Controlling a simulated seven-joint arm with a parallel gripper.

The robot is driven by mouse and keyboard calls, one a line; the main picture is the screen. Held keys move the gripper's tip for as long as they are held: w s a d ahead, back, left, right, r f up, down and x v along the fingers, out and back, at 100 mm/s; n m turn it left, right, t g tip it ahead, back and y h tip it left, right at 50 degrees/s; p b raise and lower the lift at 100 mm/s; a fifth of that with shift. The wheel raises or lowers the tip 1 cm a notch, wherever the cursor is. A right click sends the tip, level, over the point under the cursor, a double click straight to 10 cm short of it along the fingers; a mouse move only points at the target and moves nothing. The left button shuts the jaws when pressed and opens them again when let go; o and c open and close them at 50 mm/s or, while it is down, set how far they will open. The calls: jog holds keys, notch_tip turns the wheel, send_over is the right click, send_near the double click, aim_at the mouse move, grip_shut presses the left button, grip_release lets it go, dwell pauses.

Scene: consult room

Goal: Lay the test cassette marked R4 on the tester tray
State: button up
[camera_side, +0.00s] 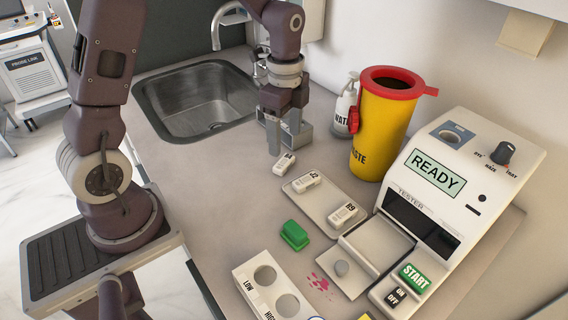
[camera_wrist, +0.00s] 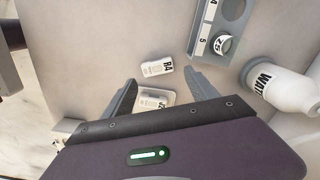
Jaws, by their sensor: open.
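The white cassette marked R4 (camera_side: 284,163) lies flat on the counter; it also shows in the wrist view (camera_wrist: 157,66). My gripper (camera_side: 285,137) is open and empty, above and just behind this cassette in the side view. In the wrist view its fingers (camera_wrist: 162,80) are spread, with the R4 cassette a little beyond the fingertips. The tester (camera_side: 440,195) shows READY, and its flat grey tester tray (camera_side: 376,243) sticks out in front, empty.
A shallow holder (camera_side: 318,208) carries two other white cassettes (camera_side: 306,181). A green block (camera_side: 294,235), a LOW/HIGH stand (camera_side: 247,278) and red spots (camera_side: 318,282) lie nearer. The yellow waste bin (camera_side: 385,130), bottle (camera_side: 345,106), grey rack (camera_wrist: 228,45) and sink (camera_side: 195,98) are behind.

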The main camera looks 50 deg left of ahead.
aim_at(284, 161)
jog(key=f, duration=0.6)
jog(key=shift+s+d+f, duration=0.1)
jog(key=shift+s+f, duration=0.1)
jog(key=shift+s, duration=0.05)
jog(key=c, duration=1.2)
jog(key=shift+r, duration=0.15)
jog(key=shift+c, duration=0.2)
